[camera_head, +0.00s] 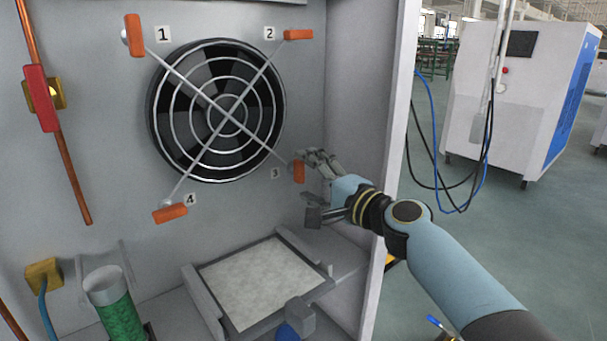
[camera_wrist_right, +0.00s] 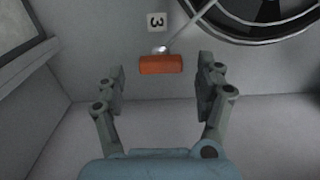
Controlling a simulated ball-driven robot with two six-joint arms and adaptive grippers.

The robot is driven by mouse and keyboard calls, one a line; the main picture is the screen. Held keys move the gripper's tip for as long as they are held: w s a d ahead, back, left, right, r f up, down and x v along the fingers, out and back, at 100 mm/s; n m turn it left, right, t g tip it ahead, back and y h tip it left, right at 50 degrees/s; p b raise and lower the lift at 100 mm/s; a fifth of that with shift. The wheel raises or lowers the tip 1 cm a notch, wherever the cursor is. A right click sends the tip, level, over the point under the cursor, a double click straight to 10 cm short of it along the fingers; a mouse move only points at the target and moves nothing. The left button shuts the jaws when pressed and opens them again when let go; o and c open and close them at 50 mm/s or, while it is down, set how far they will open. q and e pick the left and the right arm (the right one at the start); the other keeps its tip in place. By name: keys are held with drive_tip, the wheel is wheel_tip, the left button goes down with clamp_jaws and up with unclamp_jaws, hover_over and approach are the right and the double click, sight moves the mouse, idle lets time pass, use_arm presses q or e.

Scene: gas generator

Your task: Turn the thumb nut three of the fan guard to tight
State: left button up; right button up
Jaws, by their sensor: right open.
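Thumb nut three (camera_head: 299,172) is an orange bar at the lower right corner of the fan guard (camera_head: 224,117), beside the label 3 (camera_head: 275,173). It stands about upright in the head view. In the right wrist view the nut (camera_wrist_right: 160,64) lies crosswise ahead of the fingertips. My right gripper (camera_head: 312,184) is open, just right of the nut. In the right wrist view the gripper (camera_wrist_right: 160,83) has one finger on each side, apart from the nut, with nothing between them. My left gripper is not in view.
Orange nuts one (camera_head: 135,36), two (camera_head: 298,34) and four (camera_head: 170,213) sit at the other guard corners. A framed filter panel (camera_head: 262,278) lies below. The cabinet's right wall edge (camera_head: 398,120) is close to my right arm. A green cylinder (camera_head: 118,314) stands lower left.

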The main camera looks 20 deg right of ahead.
drive_tip(key=v, duration=0.9)
drive_tip(key=shift+s, duration=0.25)
drive_tip(key=shift+d, duration=0.1)
